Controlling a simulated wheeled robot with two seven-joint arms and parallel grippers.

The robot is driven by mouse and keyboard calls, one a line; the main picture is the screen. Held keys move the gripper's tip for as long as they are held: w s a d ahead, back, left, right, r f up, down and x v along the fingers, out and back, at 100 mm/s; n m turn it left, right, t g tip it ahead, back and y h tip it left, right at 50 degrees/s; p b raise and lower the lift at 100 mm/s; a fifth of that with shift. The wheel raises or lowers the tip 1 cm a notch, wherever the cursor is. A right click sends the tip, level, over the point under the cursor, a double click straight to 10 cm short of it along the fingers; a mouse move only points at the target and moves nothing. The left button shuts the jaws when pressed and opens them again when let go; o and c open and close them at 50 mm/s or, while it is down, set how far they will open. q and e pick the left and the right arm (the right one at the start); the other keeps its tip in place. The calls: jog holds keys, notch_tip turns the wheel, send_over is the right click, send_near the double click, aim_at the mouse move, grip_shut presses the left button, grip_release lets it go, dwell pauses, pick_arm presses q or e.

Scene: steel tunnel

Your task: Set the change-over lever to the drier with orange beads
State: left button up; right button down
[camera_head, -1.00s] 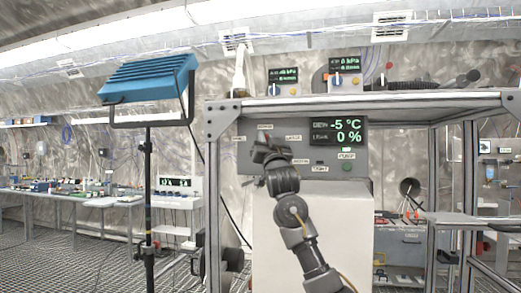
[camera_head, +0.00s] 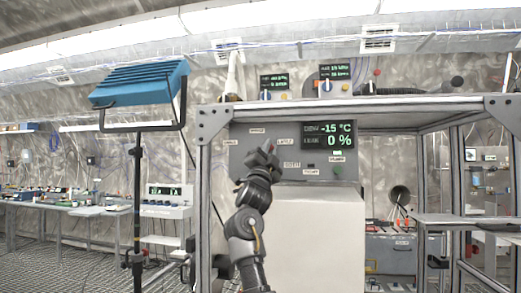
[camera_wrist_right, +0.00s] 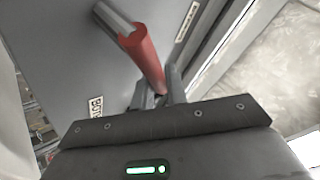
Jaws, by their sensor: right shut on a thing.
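A grey control panel (camera_head: 240,150) stands on a white cabinet (camera_head: 320,225). My right gripper (camera_head: 265,152) is in front of its left half and hides the lever in the head view. In the right wrist view, a red lever handle (camera_wrist_right: 144,55) comes off a grey metal hub (camera_wrist_right: 113,18) on the panel. My right gripper (camera_wrist_right: 160,97) is shut on the free end of this handle. Small white labels surround the lever; one (camera_wrist_right: 96,106) lies left of the handle, but I cannot read them surely. I make out no orange beads. My left gripper is out of view.
A lit display (camera_head: 328,134) on the panel reads -15 °C and 0 %. A metal frame (camera_head: 208,125) surrounds the panel and cabinet. A blue lamp (camera_head: 140,85) on a black stand is at the left. Two small display units (camera_head: 335,82) stand on the frame's top.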

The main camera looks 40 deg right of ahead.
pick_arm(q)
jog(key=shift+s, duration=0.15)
pick_arm(e)
jog(key=shift+s+d+m+g, duration=0.1)
jog(key=shift+s+m+g, duration=0.05)
jog(key=shift+m+g, duration=0.3)
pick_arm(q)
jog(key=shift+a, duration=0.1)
pick_arm(e)
jog(key=c, duration=1.7)
grip_release()
jog(key=shift+s, duration=0.1)
jog(key=shift+r, duration=0.1)
jog(key=shift+r+p, duration=0.3)
jog(key=shift+p, duration=0.05)
notch_tip(320, 180, up, 3)
jog(key=shift+f+p, duration=0.1)
jog(key=shift+p, duration=1.05)
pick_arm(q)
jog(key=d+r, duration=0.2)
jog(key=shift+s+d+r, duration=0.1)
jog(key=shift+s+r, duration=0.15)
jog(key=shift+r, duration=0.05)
pick_arm(e)
jog(key=s+a+r, duration=0.8)
jog(key=s+r, duration=0.1)
jog(key=s, duration=0.2)
jog(key=shift+a+r, duration=0.25)
jog(key=shift+a, duration=0.05)
